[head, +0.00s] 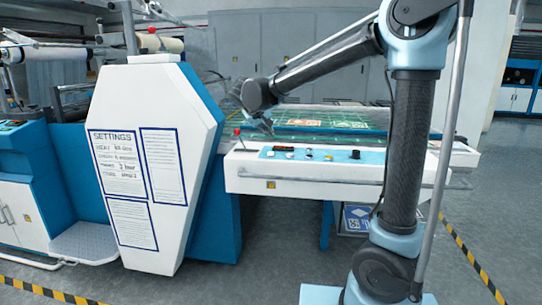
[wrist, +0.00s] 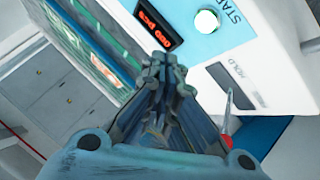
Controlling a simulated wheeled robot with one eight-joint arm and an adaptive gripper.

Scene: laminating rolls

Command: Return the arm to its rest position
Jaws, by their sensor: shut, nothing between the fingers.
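My arm rises at the right of the head view and bends left over the machine. My gripper (head: 268,127) hangs just above the left part of the white control panel (head: 345,178), near its back edge. In the wrist view my gripper (wrist: 165,68) is shut and empty, its fingers together. Beyond the fingertips are a red-lit display (wrist: 160,28) and a white round button (wrist: 206,23) marked START. I cannot tell whether the fingertips touch the panel.
A white cabinet with a settings sheet (head: 118,165) stands left of the panel. A red-tipped lever (head: 237,133) rises at the panel's left end, close to my gripper. The green work bed (head: 300,115) lies behind. Yellow-black tape (head: 40,290) marks the floor.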

